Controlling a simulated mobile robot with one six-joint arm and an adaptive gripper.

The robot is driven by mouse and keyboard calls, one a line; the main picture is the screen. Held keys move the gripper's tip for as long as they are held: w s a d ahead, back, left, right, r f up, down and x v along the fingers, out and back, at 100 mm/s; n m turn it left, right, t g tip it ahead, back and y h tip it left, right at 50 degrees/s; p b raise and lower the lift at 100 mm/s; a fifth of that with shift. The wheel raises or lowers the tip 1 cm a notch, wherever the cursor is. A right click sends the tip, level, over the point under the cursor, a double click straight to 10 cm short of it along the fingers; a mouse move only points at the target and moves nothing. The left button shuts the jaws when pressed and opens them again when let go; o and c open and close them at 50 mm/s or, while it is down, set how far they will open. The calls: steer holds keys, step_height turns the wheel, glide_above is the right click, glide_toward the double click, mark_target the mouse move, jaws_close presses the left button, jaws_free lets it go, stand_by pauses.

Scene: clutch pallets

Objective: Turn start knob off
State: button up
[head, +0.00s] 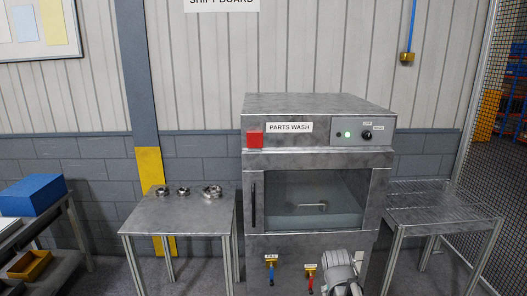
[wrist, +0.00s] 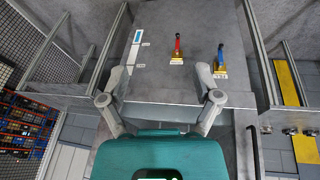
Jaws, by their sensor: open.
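The start knob (head: 367,134) is a small dark round knob on the right of the control panel of the parts washer (head: 320,103). Small labels sit above and beside it, too small to read surely. A green light (head: 347,134) glows to its left. In the wrist view my gripper (wrist: 160,76) is open and empty, its two grey fingers spread wide in front of the washer's lower front. That view appears upside down, and the knob does not show in it. In the head view part of my arm shows low in front of the washer, well below the knob.
A blue-handled valve (head: 271,268) and a red-handled valve (head: 310,281) stick out of the washer's lower front. A red box (head: 255,139) is at the panel's left. A table (head: 150,216) with metal parts stands left, a wire rack table (head: 440,204) right.

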steer(key=s+a+f+g+y+b, duration=0.1)
steer(key=s+a+f+g+y, duration=0.1)
steer(key=s+a, duration=0.3)
steer(key=s+f+g, duration=0.1)
steer(key=s, duration=0.3)
steer(key=shift+a+n, duration=0.4)
stand_by(0.5)
